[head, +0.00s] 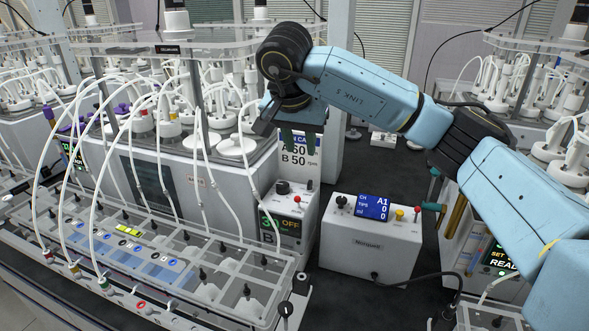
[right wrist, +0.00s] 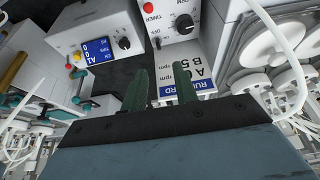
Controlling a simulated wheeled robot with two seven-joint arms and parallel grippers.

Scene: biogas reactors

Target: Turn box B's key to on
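Box B (head: 288,228) is a light grey box with a dark display reading OFF and a letter B below it. My right gripper (head: 299,140) hangs above and behind box B, apart from the knob. Its two green fingers (right wrist: 160,87) stand apart with nothing between them. My left gripper is out of view.
A run card (head: 300,160) reading A 60, B 50 stands behind box B. A white box with a blue display (head: 373,207) stands to its right. Tubes and a clear-lidded tray (head: 190,270) fill the left. Dark bench lies between the boxes.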

